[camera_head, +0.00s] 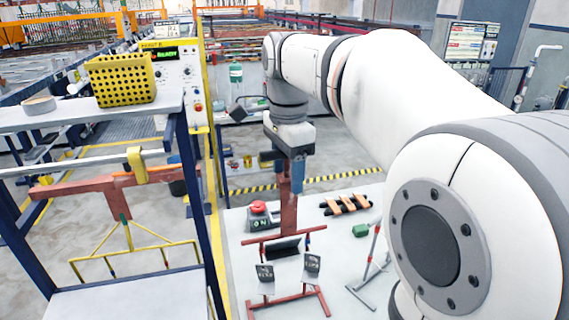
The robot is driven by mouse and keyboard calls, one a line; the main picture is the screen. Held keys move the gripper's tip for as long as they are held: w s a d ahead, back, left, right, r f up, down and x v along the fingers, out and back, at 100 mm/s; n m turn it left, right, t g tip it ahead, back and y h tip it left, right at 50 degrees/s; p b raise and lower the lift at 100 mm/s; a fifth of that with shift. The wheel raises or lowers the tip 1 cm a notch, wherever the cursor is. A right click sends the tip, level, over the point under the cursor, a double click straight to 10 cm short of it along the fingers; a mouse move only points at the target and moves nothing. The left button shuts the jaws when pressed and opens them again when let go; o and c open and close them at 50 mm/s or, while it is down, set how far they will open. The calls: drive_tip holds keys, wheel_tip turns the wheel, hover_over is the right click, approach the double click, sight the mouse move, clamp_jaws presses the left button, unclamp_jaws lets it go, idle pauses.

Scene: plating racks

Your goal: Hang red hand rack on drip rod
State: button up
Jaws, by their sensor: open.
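A red hand rack (289,212) is at the white table, its upright bar rising to just under my gripper (283,170). A grey horizontal rod (75,164), which looks like the drip rod, runs across the blue stand at left. A yellow hook (137,164) sits on it, with a red crossbar and yellow frame (130,248) below.
On the white table (240,224) are a red button box (259,214), a green block (361,230), a dark rack with tan strips (345,204) and a thin stand (368,268). A yellow perforated basket (121,80) and tape roll (39,105) sit on the upper left shelf. A yellow post (207,150) stands between.

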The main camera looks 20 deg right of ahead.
clamp_jaws()
drive_tip(key=c, duration=0.8)
unclamp_jaws()
drive_tip(key=shift+r, duration=0.1)
clamp_jaws()
drive_tip(key=shift+r+p, duration=1.1)
drive_tip(key=shift+r, duration=0.2)
